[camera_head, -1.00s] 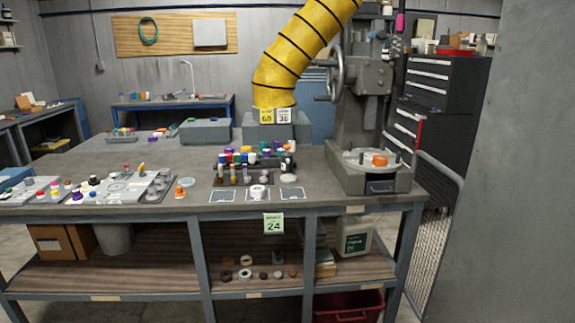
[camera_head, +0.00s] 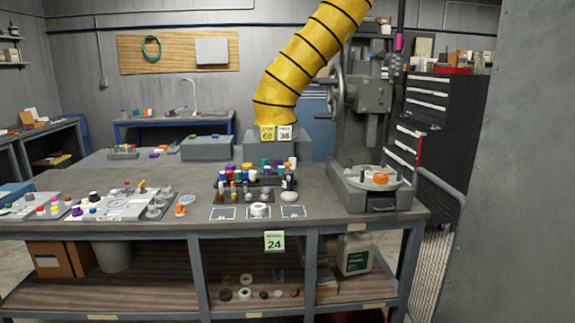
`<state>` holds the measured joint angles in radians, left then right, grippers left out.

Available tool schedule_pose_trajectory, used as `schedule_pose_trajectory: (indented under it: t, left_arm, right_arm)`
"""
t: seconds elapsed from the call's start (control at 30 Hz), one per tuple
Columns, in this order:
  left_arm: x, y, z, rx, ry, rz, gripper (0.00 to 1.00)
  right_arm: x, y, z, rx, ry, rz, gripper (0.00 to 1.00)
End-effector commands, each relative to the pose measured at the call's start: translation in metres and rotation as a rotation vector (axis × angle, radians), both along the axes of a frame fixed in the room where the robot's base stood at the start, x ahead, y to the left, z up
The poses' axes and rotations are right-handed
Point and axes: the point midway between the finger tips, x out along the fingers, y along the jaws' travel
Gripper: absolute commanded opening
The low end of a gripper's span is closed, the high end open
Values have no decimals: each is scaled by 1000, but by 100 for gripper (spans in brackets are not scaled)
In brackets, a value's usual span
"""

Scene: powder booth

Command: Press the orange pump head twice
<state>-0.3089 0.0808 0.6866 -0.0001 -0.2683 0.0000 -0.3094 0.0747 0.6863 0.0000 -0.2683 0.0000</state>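Two orange things could be the orange pump head, and I cannot tell which is. One is a small orange piece (camera_head: 180,210) standing on the grey table beside the left tray. The other is a larger orange piece (camera_head: 381,178) on the round plate of the grey machine at the right end of the table. Both are small in the picture and their shape is unclear. Neither of my grippers is in view.
The grey workbench (camera_head: 330,220) spans the front. A rack of coloured bottles (camera_head: 250,190) stands mid-table, behind marked squares. A tray of small parts (camera_head: 118,208) lies left. A yellow duct (camera_head: 310,60) hangs over the back. A mesh barrier (camera_head: 437,220) stands right of the bench.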

Motion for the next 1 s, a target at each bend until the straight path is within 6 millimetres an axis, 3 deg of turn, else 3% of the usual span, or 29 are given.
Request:
schedule_pose_trajectory:
  t: [0.03,0.2,0.67,1.0]
  left_arm:
    - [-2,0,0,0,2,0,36]
    - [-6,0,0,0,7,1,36]
    - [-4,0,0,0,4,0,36]
    - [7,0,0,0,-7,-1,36]
  right_arm:
    - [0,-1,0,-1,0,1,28]
    - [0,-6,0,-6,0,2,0]
    - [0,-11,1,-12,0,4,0]
    - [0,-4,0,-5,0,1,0]
